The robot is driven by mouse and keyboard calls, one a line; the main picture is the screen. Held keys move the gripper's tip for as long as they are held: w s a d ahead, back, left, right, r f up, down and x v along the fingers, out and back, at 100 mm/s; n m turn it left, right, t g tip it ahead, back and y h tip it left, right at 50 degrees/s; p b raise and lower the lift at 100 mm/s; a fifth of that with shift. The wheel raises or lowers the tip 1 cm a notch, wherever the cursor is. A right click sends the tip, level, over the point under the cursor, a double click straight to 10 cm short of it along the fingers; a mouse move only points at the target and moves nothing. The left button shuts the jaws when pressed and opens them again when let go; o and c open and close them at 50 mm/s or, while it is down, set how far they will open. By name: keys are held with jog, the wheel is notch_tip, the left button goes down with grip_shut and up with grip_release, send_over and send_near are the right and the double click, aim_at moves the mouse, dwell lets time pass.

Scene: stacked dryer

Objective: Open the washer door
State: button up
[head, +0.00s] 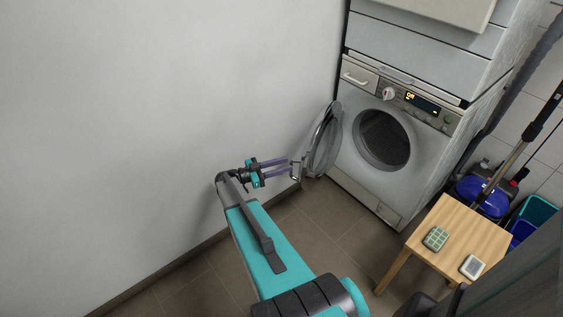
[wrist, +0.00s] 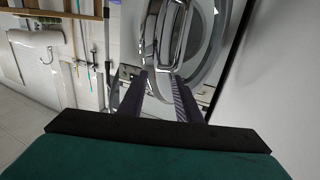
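The washer (head: 392,150) is a white front-loader with a dark round drum opening (head: 383,138). Its round chrome-rimmed door (head: 325,140) stands swung wide open to the left, near the grey wall. My gripper (head: 290,166) is at the outer side of the door, close to a small metal handle (head: 297,171). Its two purple fingers are apart with a gap between them. In the wrist view, my gripper (wrist: 158,88) points at the door's chrome rim (wrist: 164,35), with the fingertips just below or beside it. I cannot tell whether they touch the door.
A blank wall (head: 150,120) runs along the left, close to the door and gripper. A wooden stool (head: 460,235) with a green box (head: 435,239) and a small white device (head: 472,267) stands at the right. Tiled floor (head: 320,235) in front of the washer is clear.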

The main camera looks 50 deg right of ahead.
aim_at(315, 123)
jog(key=s+a, duration=0.5)
jog(key=shift+s+a+r+b, duration=0.25)
jog(key=shift+r+b, duration=0.05)
jog(key=shift+c, duration=0.3)
